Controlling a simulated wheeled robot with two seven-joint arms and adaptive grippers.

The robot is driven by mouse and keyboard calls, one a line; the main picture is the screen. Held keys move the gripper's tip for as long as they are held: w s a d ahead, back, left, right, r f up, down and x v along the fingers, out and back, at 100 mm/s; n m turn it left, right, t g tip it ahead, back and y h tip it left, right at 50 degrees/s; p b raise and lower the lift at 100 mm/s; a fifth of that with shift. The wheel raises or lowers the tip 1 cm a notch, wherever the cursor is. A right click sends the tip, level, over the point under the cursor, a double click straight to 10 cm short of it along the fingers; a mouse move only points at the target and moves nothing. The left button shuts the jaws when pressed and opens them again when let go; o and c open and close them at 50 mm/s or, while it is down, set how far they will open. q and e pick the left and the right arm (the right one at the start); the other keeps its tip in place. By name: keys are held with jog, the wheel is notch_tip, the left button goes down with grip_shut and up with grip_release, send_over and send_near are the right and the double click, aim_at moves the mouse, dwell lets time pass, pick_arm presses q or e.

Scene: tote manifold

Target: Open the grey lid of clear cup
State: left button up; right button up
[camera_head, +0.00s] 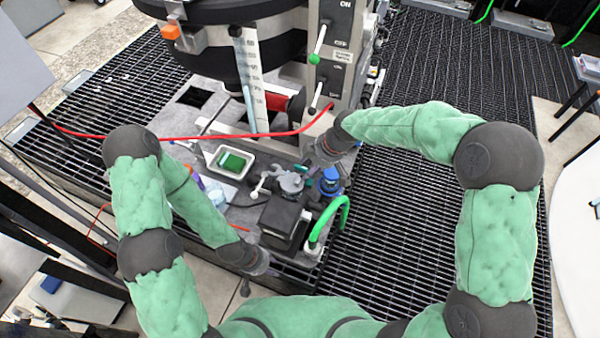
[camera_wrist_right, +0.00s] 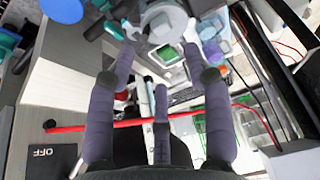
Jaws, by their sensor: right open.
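A grey round lid-like piece (camera_head: 291,183) sits among the items on the grey bench, in front of the tall machine. In the right wrist view a grey round cap (camera_wrist_right: 163,20), probably the same lid, lies at the top between my right fingertips. The clear cup's body cannot be made out beneath it. My right gripper (camera_wrist_right: 161,32) is open, its fingers on either side of the cap; contact cannot be told. In the head view the right gripper (camera_head: 307,166) is just above and right of the lid. My left gripper (camera_head: 262,268) hangs low at the bench's front edge, its fingers unclear.
A blue-topped item (camera_head: 329,180) stands right of the lid. A black box (camera_head: 285,220) and a green curved hose (camera_head: 331,216) are in front. A white tray with green contents (camera_head: 211,157) lies left. A red cable (camera_head: 215,137) crosses behind; the machine (camera_head: 338,50) blocks the back.

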aim_at(299, 180)
jog(key=b+x, duration=0.1)
jog(key=x, duration=0.8)
jog(key=shift+s+a+f, duration=0.1)
jog(key=shift+a+f, duration=0.05)
jog(key=shift+f, duration=0.15)
jog(key=shift+c, duration=0.3)
grip_shut()
